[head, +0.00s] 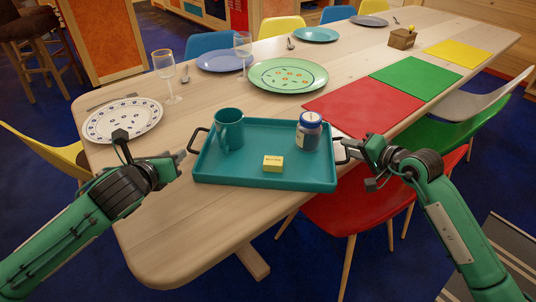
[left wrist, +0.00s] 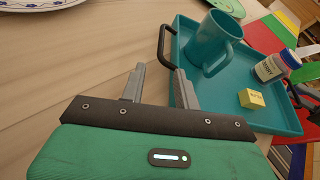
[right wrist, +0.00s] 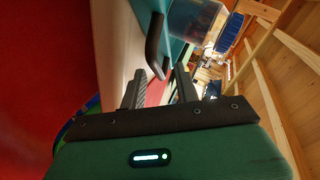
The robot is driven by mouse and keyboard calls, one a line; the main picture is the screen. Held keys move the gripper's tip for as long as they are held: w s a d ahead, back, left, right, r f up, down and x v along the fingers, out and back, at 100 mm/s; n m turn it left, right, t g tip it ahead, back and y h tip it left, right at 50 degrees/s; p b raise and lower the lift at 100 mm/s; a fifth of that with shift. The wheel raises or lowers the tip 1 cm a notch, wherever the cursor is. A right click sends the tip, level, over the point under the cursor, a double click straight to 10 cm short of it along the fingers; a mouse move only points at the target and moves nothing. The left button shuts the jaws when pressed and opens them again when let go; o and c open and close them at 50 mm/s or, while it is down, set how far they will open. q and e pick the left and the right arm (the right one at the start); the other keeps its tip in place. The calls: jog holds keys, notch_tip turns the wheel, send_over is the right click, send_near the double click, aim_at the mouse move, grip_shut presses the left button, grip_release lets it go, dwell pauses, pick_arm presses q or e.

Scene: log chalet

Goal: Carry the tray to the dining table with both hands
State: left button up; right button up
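The teal tray (head: 225,174) sits at the near part of the wooden dining table (head: 185,225), its right front corner reaching past the table edge. On it are a teal mug (head: 229,132), a jar with a blue lid (head: 308,133) and a small yellow box (head: 273,163). My left gripper (head: 184,160) is open beside the black left handle (left wrist: 166,45), which shows just beyond its fingertips in the left wrist view. My right gripper (head: 347,150) is at the right handle (right wrist: 155,45); its fingers are apart in the right wrist view. I see neither gripper closed on a handle.
Red (head: 362,106), green (head: 416,77) and yellow (head: 460,54) mats run along the right side. A red chair (head: 365,197) stands under the table's right edge.

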jog(key=v, duration=0.9)
jog(key=shift+s+d+r, duration=0.15)
jog(key=shift+s+d, duration=0.05)
jog(key=shift+d, duration=0.05)
